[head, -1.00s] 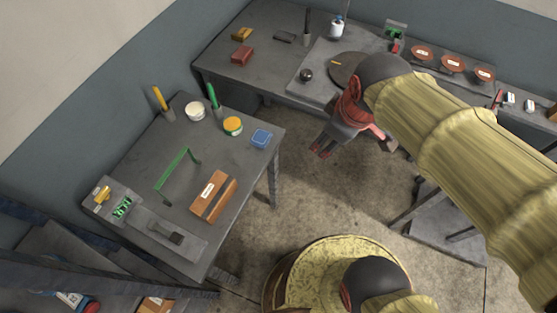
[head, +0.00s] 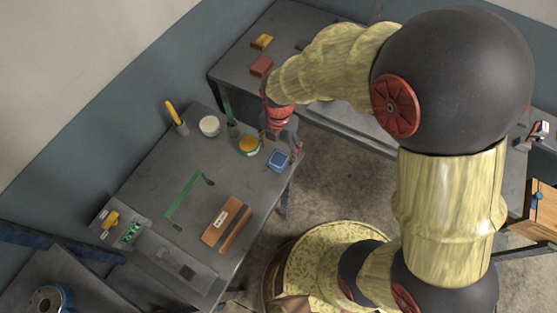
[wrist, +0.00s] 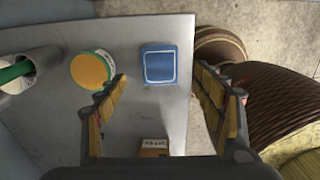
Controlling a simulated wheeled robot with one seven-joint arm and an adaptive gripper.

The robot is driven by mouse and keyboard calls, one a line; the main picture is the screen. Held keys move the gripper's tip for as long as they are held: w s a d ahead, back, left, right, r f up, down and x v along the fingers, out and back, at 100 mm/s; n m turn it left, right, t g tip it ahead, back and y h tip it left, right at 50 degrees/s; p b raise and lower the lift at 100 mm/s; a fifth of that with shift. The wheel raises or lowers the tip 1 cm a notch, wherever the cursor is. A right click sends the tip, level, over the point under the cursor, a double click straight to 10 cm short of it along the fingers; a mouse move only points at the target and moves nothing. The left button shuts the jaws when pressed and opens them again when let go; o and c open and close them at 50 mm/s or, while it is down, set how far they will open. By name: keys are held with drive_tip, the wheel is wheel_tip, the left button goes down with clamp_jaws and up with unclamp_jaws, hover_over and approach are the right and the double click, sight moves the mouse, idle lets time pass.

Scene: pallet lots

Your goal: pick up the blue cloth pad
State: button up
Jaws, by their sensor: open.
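The blue cloth pad (head: 280,161) lies flat near the right edge of the grey table in the head view. It is a small rounded square with a pale border line, and it also shows in the wrist view (wrist: 159,64). My gripper (head: 283,150) is over the table's right corner, close to the pad. In the wrist view my gripper (wrist: 162,85) has its two fingers spread wide, with nothing between them. The pad shows beyond the fingertips, between their lines. I cannot tell the exact height of the fingers above it.
An orange-lidded jar (head: 249,145) stands just left of the pad. A cup with a green marker (wrist: 20,72) is farther left. A brown block (head: 227,224) lies toward the table's front. A green bracket (head: 187,194) lies mid-table. The table edge is close right of the pad.

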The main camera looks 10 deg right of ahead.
sight(278, 160)
drive_tip(key=f+b, duration=0.1)
drive_tip(key=f, duration=0.1)
drive_tip(key=f+b, duration=0.1)
drive_tip(key=f, duration=0.2)
drive_tip(key=shift+s+a+f, duration=0.2)
drive_tip(key=shift+f, duration=0.15)
drive_tip(key=shift+r, duration=0.1)
drive_tip(key=c, duration=0.3)
drive_tip(key=c, duration=0.8)
drive_tip(key=shift+c, duration=0.2)
